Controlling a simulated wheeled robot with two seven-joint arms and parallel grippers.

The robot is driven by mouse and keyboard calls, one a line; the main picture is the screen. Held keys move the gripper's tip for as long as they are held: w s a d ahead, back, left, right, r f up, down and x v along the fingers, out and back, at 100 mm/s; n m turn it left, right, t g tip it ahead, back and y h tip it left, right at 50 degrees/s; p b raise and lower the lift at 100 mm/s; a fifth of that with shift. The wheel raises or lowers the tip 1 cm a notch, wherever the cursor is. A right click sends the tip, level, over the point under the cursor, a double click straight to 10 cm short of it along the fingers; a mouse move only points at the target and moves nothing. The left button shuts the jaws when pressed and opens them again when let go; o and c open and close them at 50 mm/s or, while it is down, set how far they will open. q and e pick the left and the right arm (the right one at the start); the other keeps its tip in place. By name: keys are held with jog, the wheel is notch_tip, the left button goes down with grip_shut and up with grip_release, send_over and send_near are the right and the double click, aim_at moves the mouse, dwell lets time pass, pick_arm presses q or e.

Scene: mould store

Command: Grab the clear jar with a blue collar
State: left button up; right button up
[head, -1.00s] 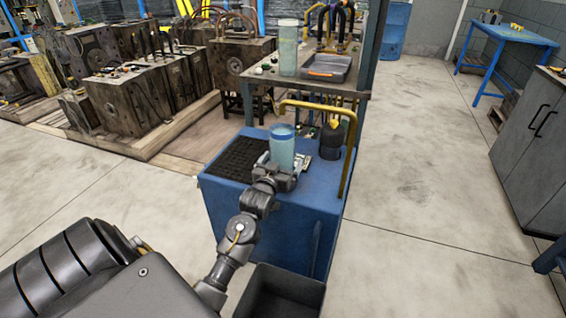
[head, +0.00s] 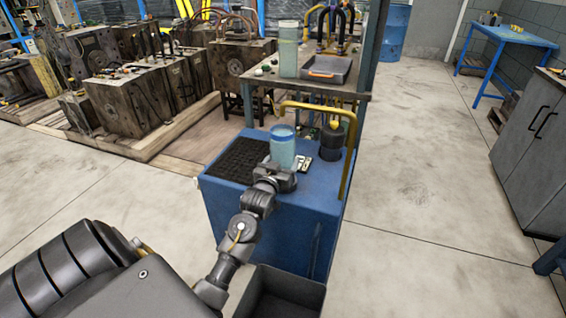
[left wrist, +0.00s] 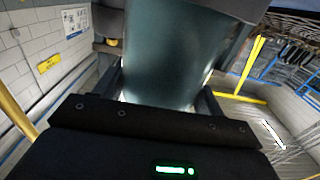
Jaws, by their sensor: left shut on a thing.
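The clear jar with a blue collar (head: 283,150) stands upright over the blue cabinet top in the head view. In the left wrist view the jar (left wrist: 172,55) fills the space between the fingers, its lower part hidden by the gripper body. My left gripper (head: 278,172) is shut on the jar's lower part. It also shows in the left wrist view (left wrist: 160,95). I cannot tell whether the jar's base touches the cabinet. My right gripper is not in view.
The blue cabinet (head: 265,228) carries a black ribbed mat (head: 238,160), a dark cylinder (head: 331,142) and a yellow rail (head: 349,165). A similar clear jar (head: 289,50) and a grey tray (head: 326,69) stand on the shelf behind. A dark bin (head: 285,280) sits in front.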

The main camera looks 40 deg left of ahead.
aim_at(282, 152)
pick_arm(q)
jog(key=shift+r, duration=0.2)
jog(key=shift+c, duration=0.2)
